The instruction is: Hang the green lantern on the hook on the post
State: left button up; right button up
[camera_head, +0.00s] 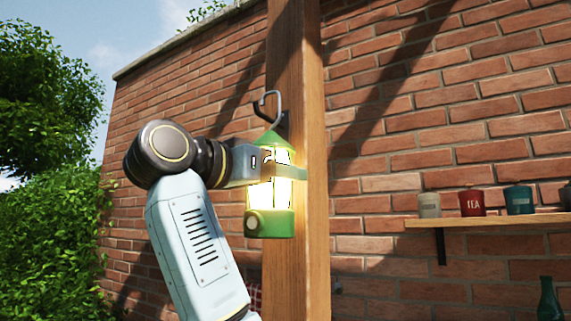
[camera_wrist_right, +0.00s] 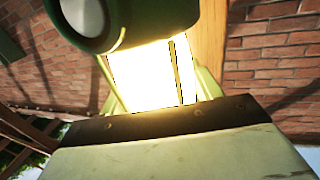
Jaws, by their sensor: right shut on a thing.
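The green lantern (camera_head: 269,223) is lit and upright in front of the wooden post (camera_head: 293,60). My right gripper (camera_head: 290,172) is shut around its glowing middle. The lantern's grey wire handle (camera_head: 267,94) stands up above its green cap. A dark hook (camera_head: 283,122) shows on the post just behind the handle, partly hidden by it. I cannot tell whether the handle rests on the hook. In the right wrist view the lantern's green base (camera_wrist_right: 118,42) and bright glass fill the upper middle. My left gripper is not in view.
A brick wall (camera_head: 430,110) runs behind the post. A wooden shelf (camera_head: 490,220) at right holds a grey tin (camera_head: 429,205), a red TEA tin (camera_head: 472,203) and a teal tin (camera_head: 519,200). A green bottle (camera_head: 549,300) stands at lower right. Leafy bushes (camera_head: 50,235) are at left.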

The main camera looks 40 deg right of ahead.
jog(key=shift+w+a+r+p, duration=0.1)
jog(key=shift+w+a+p, duration=0.1)
jog(key=shift+w+p, duration=0.25)
jog(key=shift+w+a+r+p, duration=0.1)
jog(key=shift+w+a+p, duration=0.1)
jog(key=shift+w+p, duration=0.25)
jog(key=shift+f+b, duration=1.15)
jog(key=shift+f, duration=0.1)
jog(key=o, duration=1.3)
jog(key=shift+o, duration=0.2)
jog(key=shift+f, duration=0.1)
